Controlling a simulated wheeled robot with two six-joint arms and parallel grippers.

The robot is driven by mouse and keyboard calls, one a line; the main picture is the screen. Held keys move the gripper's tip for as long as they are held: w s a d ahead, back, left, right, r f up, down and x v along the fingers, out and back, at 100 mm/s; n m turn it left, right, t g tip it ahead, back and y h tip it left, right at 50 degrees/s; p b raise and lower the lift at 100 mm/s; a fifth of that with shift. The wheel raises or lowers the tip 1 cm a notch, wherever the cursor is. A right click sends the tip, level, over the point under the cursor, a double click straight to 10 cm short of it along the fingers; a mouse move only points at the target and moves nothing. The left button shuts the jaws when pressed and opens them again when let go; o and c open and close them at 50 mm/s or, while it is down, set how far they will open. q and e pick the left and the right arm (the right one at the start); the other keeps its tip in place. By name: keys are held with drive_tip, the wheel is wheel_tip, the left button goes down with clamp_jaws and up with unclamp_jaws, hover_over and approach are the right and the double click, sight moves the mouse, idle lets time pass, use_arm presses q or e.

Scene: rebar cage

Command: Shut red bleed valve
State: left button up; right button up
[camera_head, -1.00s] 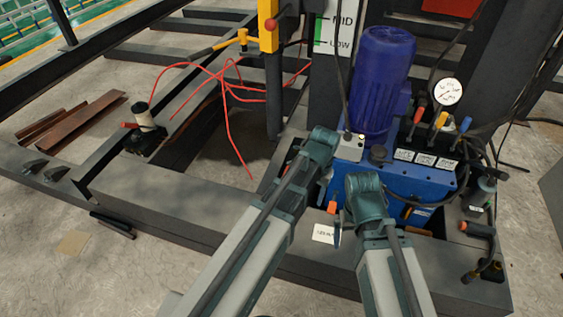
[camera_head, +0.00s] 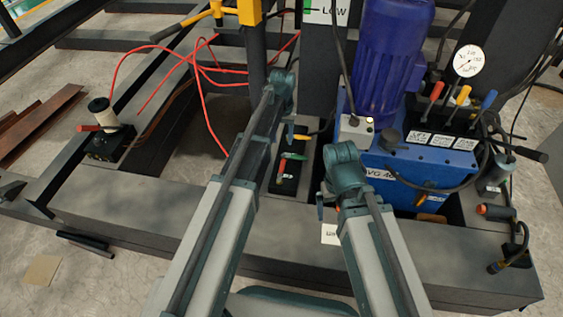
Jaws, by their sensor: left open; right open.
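Several red handles show, and I cannot tell from labels which is the bleed valve. A small black block (camera_head: 287,184) between my arms carries a red handle (camera_head: 281,172) and a green handle (camera_head: 293,156). A red lever (camera_head: 88,128) sticks out of a black base with a pale cylinder at the left. Another red lever (camera_head: 436,91) stands on the blue pump unit beside yellow and blue ones. My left gripper (camera_head: 290,130) is open, above and behind the black block, mostly hidden by its wrist. My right gripper (camera_head: 320,205) is open, right of the block, partly hidden.
The blue pump (camera_head: 430,172) with its tall motor (camera_head: 388,62) and gauge (camera_head: 469,61) stands close to my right arm. Red hoses (camera_head: 205,105) run loose at the left. Dark steel beams (camera_head: 140,205) frame the area. A white card (camera_head: 329,234) lies by my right arm.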

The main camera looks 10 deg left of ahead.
sight(282, 166)
use_arm(q)
wheel_tip(282, 166, down, 14)
drive_tip(key=b, duration=1.3)
drive_tip(key=shift+r, duration=0.25)
use_arm(e)
wheel_tip(282, 166, down, 14)
drive_tip(key=shift+r, duration=0.2)
drive_tip(key=shift+r, duration=0.1)
use_arm(q)
clamp_jaws()
